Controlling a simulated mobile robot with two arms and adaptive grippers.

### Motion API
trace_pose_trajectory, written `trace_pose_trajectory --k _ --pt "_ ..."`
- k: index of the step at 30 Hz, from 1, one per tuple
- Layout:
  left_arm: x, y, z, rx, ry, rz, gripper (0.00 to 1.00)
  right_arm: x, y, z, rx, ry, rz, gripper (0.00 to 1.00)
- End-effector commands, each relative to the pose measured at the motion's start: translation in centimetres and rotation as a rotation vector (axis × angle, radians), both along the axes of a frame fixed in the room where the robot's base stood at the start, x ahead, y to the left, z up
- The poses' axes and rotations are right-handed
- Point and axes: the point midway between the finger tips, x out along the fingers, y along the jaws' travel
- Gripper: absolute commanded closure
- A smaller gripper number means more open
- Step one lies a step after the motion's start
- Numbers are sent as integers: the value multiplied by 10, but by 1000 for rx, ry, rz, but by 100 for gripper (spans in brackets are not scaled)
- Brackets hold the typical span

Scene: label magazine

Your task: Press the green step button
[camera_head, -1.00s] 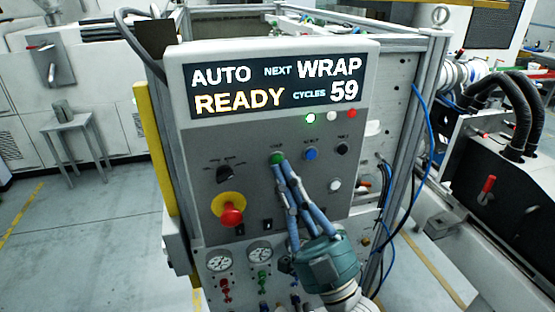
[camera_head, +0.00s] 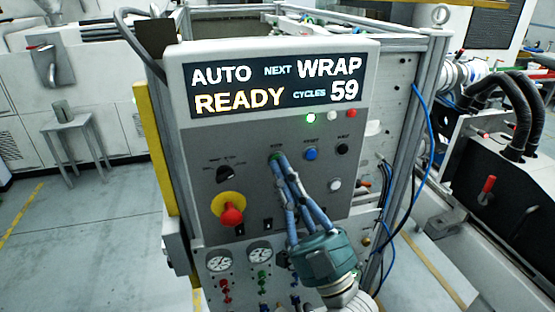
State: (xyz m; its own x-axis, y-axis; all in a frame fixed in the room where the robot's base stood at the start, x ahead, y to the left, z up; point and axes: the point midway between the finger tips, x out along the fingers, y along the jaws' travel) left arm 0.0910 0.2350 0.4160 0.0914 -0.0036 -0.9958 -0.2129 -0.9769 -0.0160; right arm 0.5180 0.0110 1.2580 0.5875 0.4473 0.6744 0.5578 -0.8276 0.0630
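The green step button (camera_head: 274,157) is on the grey control panel (camera_head: 200,148), left of the blue button. My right gripper (camera_head: 279,160) reaches up from the lower right, and its fingertips are at the green button and cover most of it. The fingers look close together at the tips; I cannot tell whether they touch each other or how far the button is pressed. The display (camera_head: 277,86) reads AUTO, READY, NEXT WRAP, CYCLES 59. My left gripper is not in view.
Beside the green button are a blue button (camera_head: 311,154) and a black button (camera_head: 343,149). A white button (camera_head: 334,185) sits below them. A red emergency stop (camera_head: 231,215) on a yellow ring and a black selector knob (camera_head: 224,173) are at the left. Gauges (camera_head: 260,252) are below.

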Motion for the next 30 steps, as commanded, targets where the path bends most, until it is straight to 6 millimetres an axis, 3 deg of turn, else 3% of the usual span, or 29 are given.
trace_pose_trajectory --k 20,30 --pt "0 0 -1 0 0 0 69 4 1 0 0 0 0 100" --pt "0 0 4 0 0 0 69 -10 -3 0 -1 0 -1 100"
